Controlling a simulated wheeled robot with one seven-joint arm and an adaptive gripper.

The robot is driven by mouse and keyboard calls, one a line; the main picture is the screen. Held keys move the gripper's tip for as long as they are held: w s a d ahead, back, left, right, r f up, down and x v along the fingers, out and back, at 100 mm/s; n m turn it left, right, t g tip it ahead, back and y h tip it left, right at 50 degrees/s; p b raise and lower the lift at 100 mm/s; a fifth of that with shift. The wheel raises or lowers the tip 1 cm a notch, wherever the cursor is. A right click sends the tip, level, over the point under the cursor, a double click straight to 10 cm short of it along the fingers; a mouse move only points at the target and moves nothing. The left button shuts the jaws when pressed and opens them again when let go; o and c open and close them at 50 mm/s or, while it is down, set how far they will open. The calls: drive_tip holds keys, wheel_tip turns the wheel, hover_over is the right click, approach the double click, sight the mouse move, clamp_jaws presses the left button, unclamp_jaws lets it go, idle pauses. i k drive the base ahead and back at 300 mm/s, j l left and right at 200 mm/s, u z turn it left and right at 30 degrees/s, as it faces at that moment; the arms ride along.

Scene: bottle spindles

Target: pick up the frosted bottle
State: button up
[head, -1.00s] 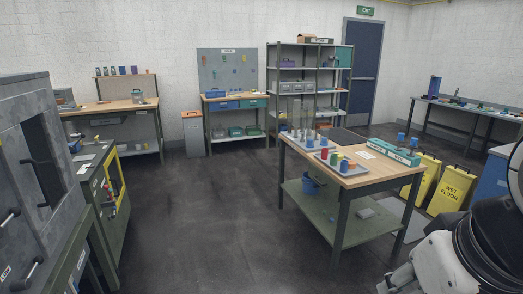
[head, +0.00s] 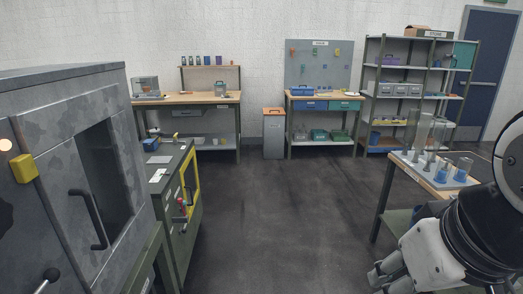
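A grey tray (head: 414,168) on the wooden-topped table at the right holds metal spindles and tall clear, see-through bottles. One tall clear bottle (head: 437,135) stands towards the back of the tray. Two shorter, greyish bottles stand at the front, the left one (head: 441,172) and the right one (head: 462,168), both with blue at the base. I cannot tell which bottle is the frosted one. My gripper (head: 380,277) shows at the lower right at the end of my white and black arm, apart from the bottles. Its fingers are too unclear to read. My arm hides the table's right part.
A large grey machine (head: 70,150) fills the left side, with a green cabinet (head: 178,215) beside it. Workbenches, a grey bin (head: 273,135) and a shelf rack (head: 410,85) line the back wall. The dark floor (head: 285,220) in the middle is clear.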

sight(426, 119)
drive_tip(key=i, duration=1.85)
drive_tip(key=i+j+z, duration=0.2)
drive_tip(key=i+z, duration=0.25)
drive_tip(key=i, duration=0.3)
drive_tip(key=i+j+z, duration=0.45)
drive_tip(key=i, duration=0.3)
drive_tip(key=i+j+z, duration=0.45)
drive_tip(key=i+j, duration=0.2)
